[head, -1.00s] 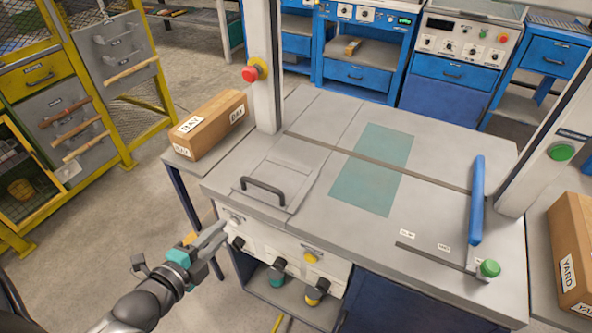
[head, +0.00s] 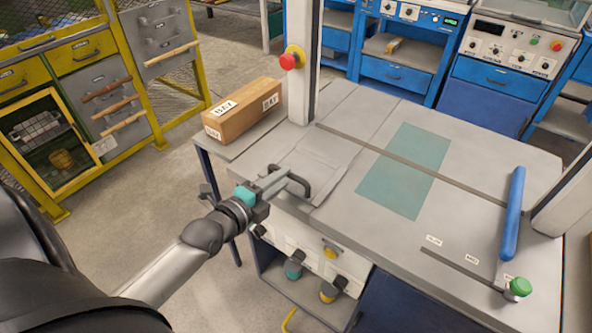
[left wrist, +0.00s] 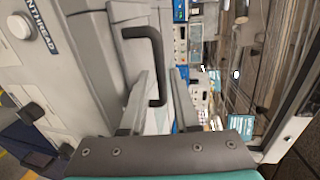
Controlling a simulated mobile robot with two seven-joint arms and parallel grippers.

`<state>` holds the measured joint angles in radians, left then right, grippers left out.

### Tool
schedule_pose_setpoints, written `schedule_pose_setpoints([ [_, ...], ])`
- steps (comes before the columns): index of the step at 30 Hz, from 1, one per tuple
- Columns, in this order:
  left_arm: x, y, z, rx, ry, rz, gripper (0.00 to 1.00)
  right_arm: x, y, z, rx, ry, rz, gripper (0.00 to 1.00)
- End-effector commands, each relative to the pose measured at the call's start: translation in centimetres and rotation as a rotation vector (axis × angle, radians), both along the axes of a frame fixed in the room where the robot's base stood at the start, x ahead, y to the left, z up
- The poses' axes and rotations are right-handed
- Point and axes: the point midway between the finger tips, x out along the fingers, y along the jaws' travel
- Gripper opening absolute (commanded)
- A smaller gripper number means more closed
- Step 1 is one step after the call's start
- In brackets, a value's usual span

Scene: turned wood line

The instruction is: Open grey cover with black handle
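The grey cover (head: 325,158) lies flat and closed in the left part of the grey table top. Its black handle (head: 303,186) stands up at the front left edge of the cover. My left gripper (head: 281,183) is at the handle. In the left wrist view, its two fingers (left wrist: 161,85) are apart, with the black handle (left wrist: 156,62) showing between them. I cannot tell whether either finger touches the handle. My right gripper is not in view.
A cardboard box (head: 243,112) stands behind the cover on the left. A red button (head: 291,58) is on the post. A blue lever (head: 512,213) is at the right of the table. Knobs (head: 293,268) line the front panel below the cover. The teal mat area (head: 405,170) is clear.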

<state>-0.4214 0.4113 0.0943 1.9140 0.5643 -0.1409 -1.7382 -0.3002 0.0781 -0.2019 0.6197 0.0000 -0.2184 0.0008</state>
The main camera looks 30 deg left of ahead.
Motion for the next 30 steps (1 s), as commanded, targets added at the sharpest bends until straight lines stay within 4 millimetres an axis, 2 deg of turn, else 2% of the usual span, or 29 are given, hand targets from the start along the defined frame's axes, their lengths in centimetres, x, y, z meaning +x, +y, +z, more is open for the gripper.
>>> schedule_pose_setpoints([
  [6,3.1,-0.3,-0.7,-0.002,-0.002,0.000,0.30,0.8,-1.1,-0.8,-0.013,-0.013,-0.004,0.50],
  [12,5.2,-0.4,-1.2,-0.002,-0.001,0.000,0.30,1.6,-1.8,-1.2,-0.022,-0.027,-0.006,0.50],
  [18,6.1,-0.5,-1.3,-0.002,0.001,-0.001,0.30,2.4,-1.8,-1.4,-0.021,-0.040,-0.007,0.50],
  [27,6.2,-0.5,-1.3,-0.001,0.001,-0.001,0.30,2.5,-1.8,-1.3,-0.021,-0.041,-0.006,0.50],
  [30,6.2,-0.5,-1.3,-0.001,0.000,-0.001,0.18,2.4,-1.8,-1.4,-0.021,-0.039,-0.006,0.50],
])
